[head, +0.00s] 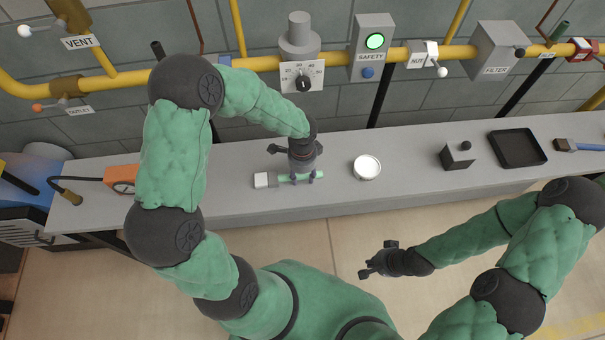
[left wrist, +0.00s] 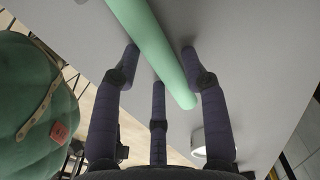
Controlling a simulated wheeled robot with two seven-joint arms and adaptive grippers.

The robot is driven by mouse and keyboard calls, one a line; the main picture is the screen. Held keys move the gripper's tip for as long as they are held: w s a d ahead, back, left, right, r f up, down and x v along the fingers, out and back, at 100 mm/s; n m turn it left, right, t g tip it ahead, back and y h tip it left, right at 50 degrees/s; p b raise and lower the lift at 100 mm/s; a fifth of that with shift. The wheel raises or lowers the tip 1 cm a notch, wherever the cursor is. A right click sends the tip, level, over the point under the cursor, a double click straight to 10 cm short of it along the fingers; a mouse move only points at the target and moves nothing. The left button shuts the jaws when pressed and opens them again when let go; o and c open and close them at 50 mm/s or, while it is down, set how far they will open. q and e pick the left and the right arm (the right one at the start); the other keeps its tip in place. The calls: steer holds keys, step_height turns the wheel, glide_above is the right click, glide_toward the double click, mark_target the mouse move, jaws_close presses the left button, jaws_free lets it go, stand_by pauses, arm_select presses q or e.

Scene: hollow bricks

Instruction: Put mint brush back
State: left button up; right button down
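The mint brush lies on the grey bench, its mint handle (head: 296,178) pointing right and its pale head (head: 262,180) at the left end. The handle also crosses the left wrist view (left wrist: 152,50) diagonally. My left gripper (head: 299,176) is over the handle, pointing down. In the left wrist view its fingers (left wrist: 160,62) are spread on either side of the handle, with a visible gap at the right finger. My right gripper (head: 376,260) is open and empty in front of the bench, over the floor.
A round white dish (head: 367,167) stands just right of the brush. Further right are a dark block with a knob (head: 457,156), a black tray (head: 519,164) and a blue-handled tool (head: 590,147). An orange device (head: 121,178) is at the left. Pipes and valves line the wall.

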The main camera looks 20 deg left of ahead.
stand_by(0.3)
arm_select(q)
step_height(320, 180, up, 12)
steer(key=p, duration=0.4)
arm_select(e)
step_height(320, 180, up, 4)
steer(key=shift+r, duration=0.1)
steer(key=shift+s, duration=0.1)
